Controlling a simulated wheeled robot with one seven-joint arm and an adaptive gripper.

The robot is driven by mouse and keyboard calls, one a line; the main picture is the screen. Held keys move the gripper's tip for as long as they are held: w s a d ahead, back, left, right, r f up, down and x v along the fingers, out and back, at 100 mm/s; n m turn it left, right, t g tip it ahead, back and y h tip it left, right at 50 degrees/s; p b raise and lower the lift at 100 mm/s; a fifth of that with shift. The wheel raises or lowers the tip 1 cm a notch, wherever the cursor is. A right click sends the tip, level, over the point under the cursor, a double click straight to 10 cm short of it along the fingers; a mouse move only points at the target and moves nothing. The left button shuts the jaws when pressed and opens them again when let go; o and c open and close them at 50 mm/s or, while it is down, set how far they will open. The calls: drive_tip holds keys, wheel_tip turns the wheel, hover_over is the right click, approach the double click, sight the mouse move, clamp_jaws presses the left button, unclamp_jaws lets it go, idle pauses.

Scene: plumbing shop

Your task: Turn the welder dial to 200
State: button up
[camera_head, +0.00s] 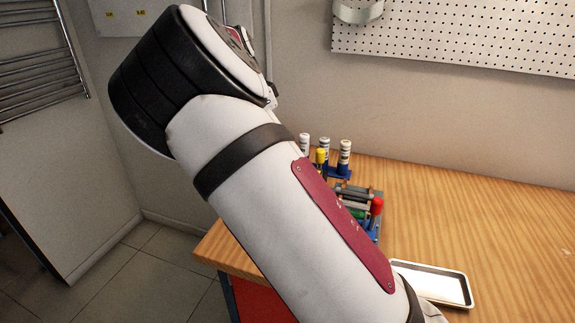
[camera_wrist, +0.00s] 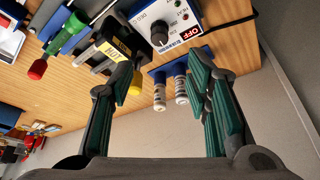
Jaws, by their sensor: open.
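The welder (camera_wrist: 178,14) shows at the top of the wrist view as a white-faced unit with blue edging and a red OFF label. Its round black dial (camera_wrist: 158,35) sits on that face, left of the label. I cannot read the dial's setting. My gripper (camera_wrist: 166,66) is open and empty, with a dark green-padded finger on each side of the picture. The dial lies beyond the fingertips, roughly between them across the picture, and apart from them. In the head view my arm covers the middle, and neither the gripper nor the dial can be made out.
White bottles (camera_wrist: 181,88) in a blue holder stand close to the right finger. A black and yellow block (camera_wrist: 112,45) is near the left finger. A red-tipped tool (camera_wrist: 37,69) lies further left. A tray (camera_head: 435,284) sits on the wooden bench (camera_head: 500,215), whose right side is mostly clear.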

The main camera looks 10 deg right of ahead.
drive_tip(key=p+x, duration=0.1)
drive_tip(key=x, duration=1.2)
drive_tip(key=shift+d+f, duration=0.15)
drive_tip(key=shift+f, duration=0.15)
clamp_jaws()
